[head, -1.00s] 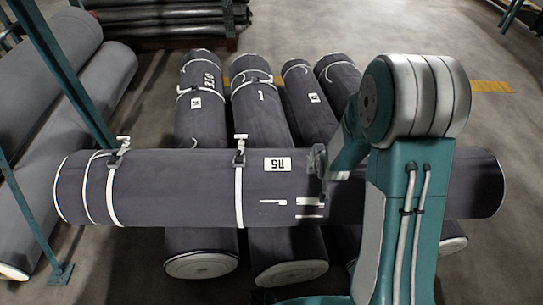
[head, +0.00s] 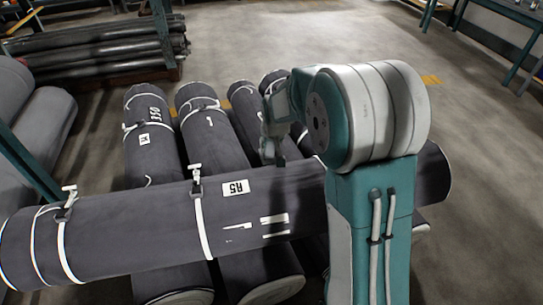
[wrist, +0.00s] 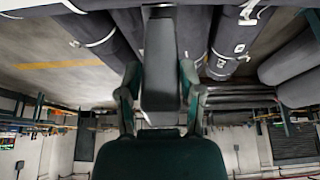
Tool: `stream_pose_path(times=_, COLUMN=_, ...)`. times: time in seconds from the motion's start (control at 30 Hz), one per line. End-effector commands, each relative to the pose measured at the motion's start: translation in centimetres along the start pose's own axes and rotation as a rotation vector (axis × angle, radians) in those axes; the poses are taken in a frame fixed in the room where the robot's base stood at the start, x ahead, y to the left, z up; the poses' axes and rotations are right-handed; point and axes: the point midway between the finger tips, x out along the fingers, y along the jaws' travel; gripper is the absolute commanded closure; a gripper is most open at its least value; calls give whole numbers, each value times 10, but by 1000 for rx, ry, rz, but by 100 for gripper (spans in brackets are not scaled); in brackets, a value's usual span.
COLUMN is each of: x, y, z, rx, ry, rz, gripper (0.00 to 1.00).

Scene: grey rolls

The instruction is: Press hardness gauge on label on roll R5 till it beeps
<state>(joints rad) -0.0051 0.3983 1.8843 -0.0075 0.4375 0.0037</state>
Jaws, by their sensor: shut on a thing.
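Roll R5 (head: 120,222) is a long dark grey roll lying across several other rolls. Its white label (head: 236,187), marked R5, faces up near the roll's middle and reads upside down. My gripper (head: 271,152) is up and to the right of the label in the head view, apart from it, partly hidden by my arm. In the wrist view my gripper (wrist: 160,85) is shut on a dark, block-shaped hardness gauge (wrist: 160,50), a finger on each side. The gauge's tip and any display cannot be made out.
White straps with buckles (head: 196,178) circle roll R5 left of the label. Underlying rolls (head: 150,115) reach toward the back. Stacked dark rolls (head: 100,45) lie on a rack at the back left. A teal post (head: 30,165) stands at the left. Floor at the right (head: 480,150) is clear.

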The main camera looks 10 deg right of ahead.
Motion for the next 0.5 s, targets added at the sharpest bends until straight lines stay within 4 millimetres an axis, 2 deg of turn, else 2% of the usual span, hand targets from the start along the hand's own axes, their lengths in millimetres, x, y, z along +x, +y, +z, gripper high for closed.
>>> stream_pose_path(times=0.2, x=-38, y=0, z=-20, rx=2, ry=-52, rz=2, gripper=94)
stream_pose_path(times=0.5, x=-90, y=0, z=-36, rx=4, ry=-129, rz=5, gripper=94)
